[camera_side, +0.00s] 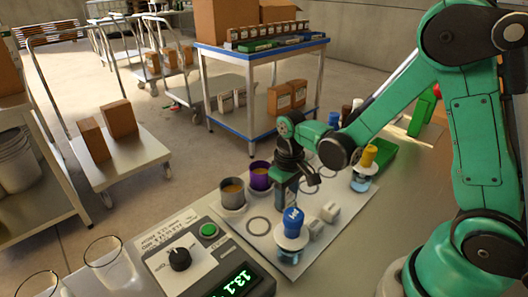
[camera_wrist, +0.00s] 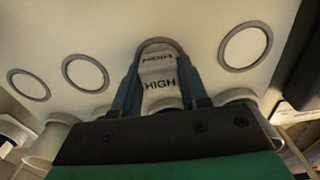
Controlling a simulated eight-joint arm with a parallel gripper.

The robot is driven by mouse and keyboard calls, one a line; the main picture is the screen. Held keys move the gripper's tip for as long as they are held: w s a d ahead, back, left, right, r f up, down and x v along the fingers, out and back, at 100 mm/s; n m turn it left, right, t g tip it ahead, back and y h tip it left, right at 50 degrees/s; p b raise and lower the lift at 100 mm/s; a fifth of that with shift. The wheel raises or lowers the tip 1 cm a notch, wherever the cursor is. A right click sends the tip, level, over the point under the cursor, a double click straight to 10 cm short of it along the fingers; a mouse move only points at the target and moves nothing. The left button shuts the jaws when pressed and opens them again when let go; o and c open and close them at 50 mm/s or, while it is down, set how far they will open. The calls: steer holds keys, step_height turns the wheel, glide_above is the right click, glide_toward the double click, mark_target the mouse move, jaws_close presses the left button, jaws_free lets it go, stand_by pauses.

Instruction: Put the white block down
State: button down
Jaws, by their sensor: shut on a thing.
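A white block (camera_wrist: 160,75) marked HIGH sits between the two blue fingers of my gripper (camera_wrist: 160,92) in the wrist view. The fingers are shut on its sides. In the side view my gripper (camera_side: 296,190) points down over the pale board (camera_side: 243,246). The held block is not clear there, and I cannot tell whether it touches the board. Two other white blocks (camera_side: 330,212) (camera_side: 314,228) stand on the board to the right of and nearer than my gripper.
A blue-topped flask (camera_side: 292,216) stands close in front of my gripper. A purple cup (camera_side: 260,177) and a grey cup (camera_side: 232,196) stand to its left. A yellow-topped flask (camera_side: 368,157) is behind right. A console (camera_side: 200,262) with a green button lies at front left. Ring outlines (camera_wrist: 248,46) mark bare board.

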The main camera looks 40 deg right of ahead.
mark_target(287, 194)
steer(key=shift+f, duration=0.1)
steer(key=shift+c, duration=2.3)
jaws_free()
steer(key=s+a+r+t, duration=0.1)
steer(key=s+r+t, duration=0.1)
steer(key=r, duration=0.4)
steer(key=s+a+r+t, duration=0.1)
steer(key=s+r+t, duration=0.1)
steer(key=r+t, duration=0.3)
step_height(287, 194, up, 2)
